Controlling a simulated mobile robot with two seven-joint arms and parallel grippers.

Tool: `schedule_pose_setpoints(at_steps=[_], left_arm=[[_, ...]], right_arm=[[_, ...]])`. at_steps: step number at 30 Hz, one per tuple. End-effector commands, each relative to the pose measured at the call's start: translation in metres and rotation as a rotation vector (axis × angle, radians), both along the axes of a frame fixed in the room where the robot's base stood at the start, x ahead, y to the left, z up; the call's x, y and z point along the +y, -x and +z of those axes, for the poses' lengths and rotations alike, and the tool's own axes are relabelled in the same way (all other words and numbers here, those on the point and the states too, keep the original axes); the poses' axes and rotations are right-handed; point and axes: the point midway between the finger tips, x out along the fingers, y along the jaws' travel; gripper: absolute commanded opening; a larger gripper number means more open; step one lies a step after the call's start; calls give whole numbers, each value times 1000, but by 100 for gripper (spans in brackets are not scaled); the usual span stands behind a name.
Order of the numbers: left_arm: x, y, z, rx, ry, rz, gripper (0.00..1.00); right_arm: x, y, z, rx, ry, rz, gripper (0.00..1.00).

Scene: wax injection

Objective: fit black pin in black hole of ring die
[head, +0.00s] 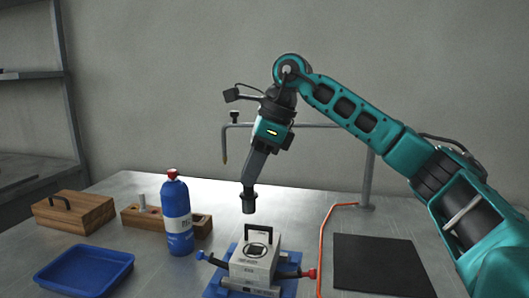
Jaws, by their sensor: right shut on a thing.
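My right gripper (250,186) comes in from the right and points down. It is shut on the black pin (248,204), a short dark cylinder that hangs upright below the fingertips. The ring die (240,271) is a pale grey block with a black handle and a dark round mark on it. It stands on a blue base (215,291) at the bottom centre. The pin is above the die, apart from it and slightly left of the handle. I cannot make out the black hole clearly. My left gripper is not in view.
A blue bottle (176,215) with a red cap stands left of the die. Behind it is a wooden block (131,216) with holes; a wooden box (75,211) and blue tray (85,271) are further left. A black mat (380,264) and orange cord (323,240) lie right.

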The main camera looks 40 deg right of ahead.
Motion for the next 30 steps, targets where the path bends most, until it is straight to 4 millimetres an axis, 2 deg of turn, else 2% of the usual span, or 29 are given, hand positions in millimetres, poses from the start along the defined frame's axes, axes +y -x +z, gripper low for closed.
schedule_pose_setpoints(at_steps=[6,21,30], left_arm=[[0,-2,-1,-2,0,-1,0],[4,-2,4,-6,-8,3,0],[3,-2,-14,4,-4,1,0]], right_arm=[[14,10,-8,10,-3,22,0],[14,11,-7,11,-3,22,0],[13,11,-32,10,-1,22,0]])
